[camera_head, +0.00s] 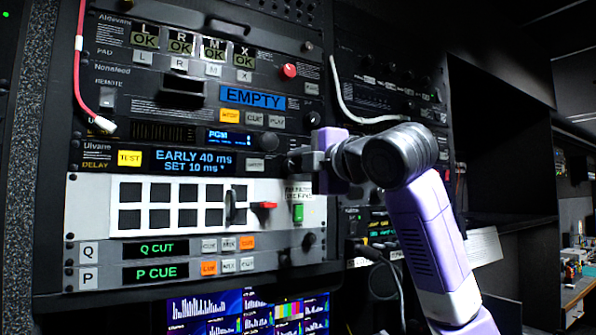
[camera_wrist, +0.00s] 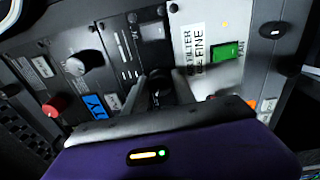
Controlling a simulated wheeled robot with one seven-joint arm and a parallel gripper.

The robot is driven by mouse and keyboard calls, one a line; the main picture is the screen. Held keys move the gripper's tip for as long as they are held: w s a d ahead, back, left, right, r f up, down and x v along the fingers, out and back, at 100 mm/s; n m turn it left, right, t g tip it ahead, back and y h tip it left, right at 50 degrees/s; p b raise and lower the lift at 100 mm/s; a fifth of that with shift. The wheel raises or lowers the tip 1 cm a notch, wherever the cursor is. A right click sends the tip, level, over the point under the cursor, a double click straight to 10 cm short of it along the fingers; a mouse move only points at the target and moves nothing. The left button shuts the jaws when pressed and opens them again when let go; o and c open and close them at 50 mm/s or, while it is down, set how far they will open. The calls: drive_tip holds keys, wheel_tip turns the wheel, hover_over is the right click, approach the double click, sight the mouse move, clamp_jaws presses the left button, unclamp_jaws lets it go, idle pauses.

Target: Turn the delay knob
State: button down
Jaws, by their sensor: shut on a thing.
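The delay unit is the dark rack row with a yellow TEST button and a blue display (camera_head: 190,162) reading "EARLY 40 ms SET 10 ms". My gripper (camera_head: 294,158) is at the right end of this row, its fingers against the panel. In the wrist view my gripper (camera_wrist: 160,102) is shut on the dark delay knob (camera_wrist: 159,86), which sits between the fingertips. In the head view the fingers mostly hide the knob. Its pointer, if any, cannot be made out.
Below is a white panel with a red lever (camera_head: 264,205) and a green switch (camera_head: 298,212), close to my gripper; the switch also shows in the wrist view (camera_wrist: 226,52). Above are a black knob (camera_head: 312,117) and a red knob (camera_head: 289,70). A white cable (camera_head: 350,112) hangs at right.

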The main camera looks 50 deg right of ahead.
drive_tip(key=m, duration=0.4)
drive_tip(key=shift+f+m+b, duration=0.25)
drive_tip(key=shift+m+b, duration=0.15)
drive_tip(key=m, duration=0.4)
drive_tip(key=shift+m+h, duration=0.3)
drive_tip(key=shift+m, duration=0.1)
drive_tip(key=m, duration=0.4)
drive_tip(key=shift+w+a+m+h, duration=0.1)
drive_tip(key=shift+a+m+h, duration=0.05)
drive_tip(key=shift+m+h, duration=0.2)
drive_tip(key=m, duration=0.4)
drive_tip(key=shift+m+g, duration=0.3)
drive_tip(key=shift+m, duration=0.05)
drive_tip(key=m, duration=0.4)
drive_tip(key=shift+a+m+h+p, duration=0.15)
drive_tip(key=shift+m+h+p, duration=0.1)
drive_tip(key=shift+m+p, duration=0.15)
drive_tip(key=m, duration=0.4)
drive_tip(key=shift+m+p, duration=0.3)
drive_tip(key=m, duration=0.4)
drive_tip(key=shift+r+g+p, duration=0.15)
drive_tip(key=shift+g+p, duration=0.15)
drive_tip(key=shift+m, duration=2)
